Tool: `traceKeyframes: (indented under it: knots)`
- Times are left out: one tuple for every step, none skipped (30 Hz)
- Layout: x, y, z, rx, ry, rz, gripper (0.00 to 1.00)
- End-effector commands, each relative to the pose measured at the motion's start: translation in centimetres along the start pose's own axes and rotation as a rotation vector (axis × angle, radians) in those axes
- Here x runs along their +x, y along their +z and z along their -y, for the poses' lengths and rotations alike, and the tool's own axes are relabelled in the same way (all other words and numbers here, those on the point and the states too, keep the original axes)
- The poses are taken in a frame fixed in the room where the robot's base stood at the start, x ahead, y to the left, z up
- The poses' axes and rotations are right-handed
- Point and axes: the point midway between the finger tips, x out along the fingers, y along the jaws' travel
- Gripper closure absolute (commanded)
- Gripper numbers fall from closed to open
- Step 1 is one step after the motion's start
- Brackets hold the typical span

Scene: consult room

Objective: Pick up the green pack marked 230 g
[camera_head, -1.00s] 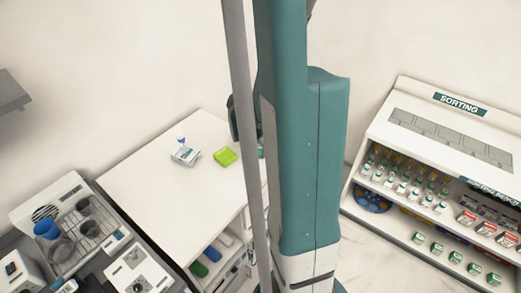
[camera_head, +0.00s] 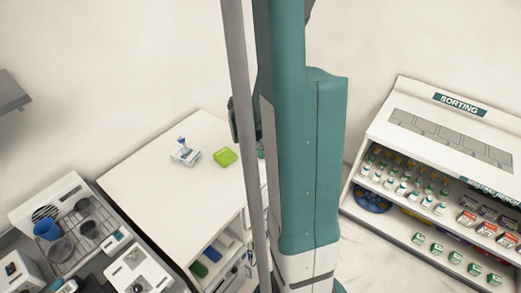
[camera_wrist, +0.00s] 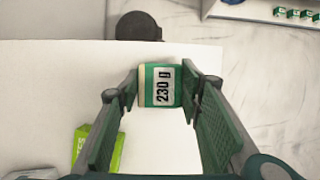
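The green pack marked 230 g (camera_wrist: 161,86) shows in the wrist view, with a pale left side and its label turned sideways. It stands near the far edge of the white tabletop (camera_wrist: 65,85). My gripper (camera_wrist: 159,90) is open, with one finger on each side of the pack. A narrow gap shows at the left finger; the right finger is very close, and I cannot tell whether it touches. In the head view, only a small green sliver (camera_head: 261,153) shows beside my column, probably this pack. My gripper is mostly hidden there.
A lime-green box (camera_wrist: 112,150) lies by my left finger; it also shows in the head view (camera_head: 225,157). A blue-and-white item (camera_head: 184,153) stands beside it. A sorting shelf (camera_head: 440,130) with several bottles and packs stands at right.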

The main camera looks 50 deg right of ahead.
Motion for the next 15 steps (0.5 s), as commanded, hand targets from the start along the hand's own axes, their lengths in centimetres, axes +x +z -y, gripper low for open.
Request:
traceKeyframes:
  knots:
    - [-0.01,0.01,0.0,0.0,0.0,0.0,0.79]
    - [-0.01,0.01,0.0,0.0,0.0,0.0,0.79]
    - [-0.01,0.01,0.0,0.0,0.0,0.0,0.79]
    - [-0.01,0.01,0.0,0.0,0.0,0.0,0.79]
    - [-0.01,0.01,0.0,0.0,0.0,0.0,0.79]
    - [-0.01,0.01,0.0,0.0,0.0,0.0,0.8]
    - [-0.02,0.01,-0.01,0.0,0.0,0.0,0.8]
    - [-0.04,0.02,-0.01,0.0,0.0,0.0,0.8]
    - [-0.08,0.04,-0.01,0.0,0.0,0.0,0.8]
    - [-0.13,0.06,-0.01,0.0,0.0,0.0,0.8]
    - [-0.19,0.09,-0.01,0.0,0.0,0.0,0.8]
    - [-0.29,0.14,-0.01,0.0,0.0,0.0,0.8]
    - [-0.39,0.18,-0.02,0.0,0.0,0.0,0.8]
    - [-0.51,0.23,-0.02,0.0,0.0,0.0,0.8]
    - [-0.7,0.31,-0.02,0.0,0.0,0.0,0.8]
